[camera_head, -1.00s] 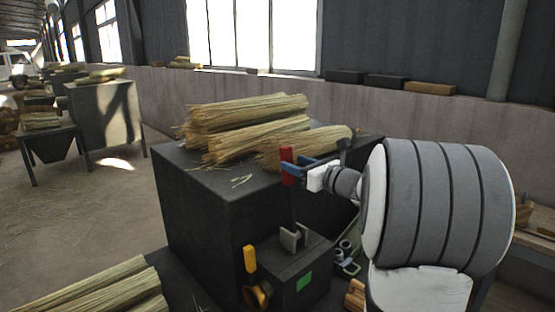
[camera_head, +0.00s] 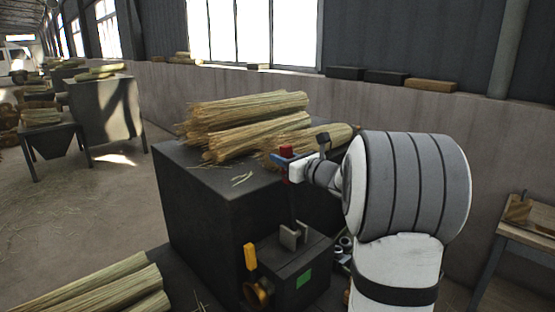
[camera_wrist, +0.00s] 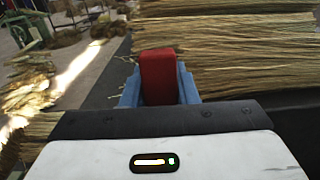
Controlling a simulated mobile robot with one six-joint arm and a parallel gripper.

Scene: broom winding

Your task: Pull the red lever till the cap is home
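The red lever (camera_head: 286,175) stands upright in front of the dark machine block; a thin dark stem runs down from its red grip. My gripper (camera_head: 284,162) reaches in from the right at the grip, with a blue finger across its front. In the wrist view the red grip (camera_wrist: 158,76) stands between the two blue fingers, with no clear gap on either side, so my gripper (camera_wrist: 160,88) looks shut on it. A grey forked bracket (camera_head: 293,236) sits below on a small dark box. I cannot make out the cap for certain.
Straw bundles (camera_head: 245,122) lie on the dark block (camera_head: 200,195) just behind the lever. A yellow handle (camera_head: 250,257) and a brass funnel-like part (camera_head: 257,294) are at the small box's left. More straw (camera_head: 95,290) lies at lower left. A wooden table (camera_head: 535,228) stands at right.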

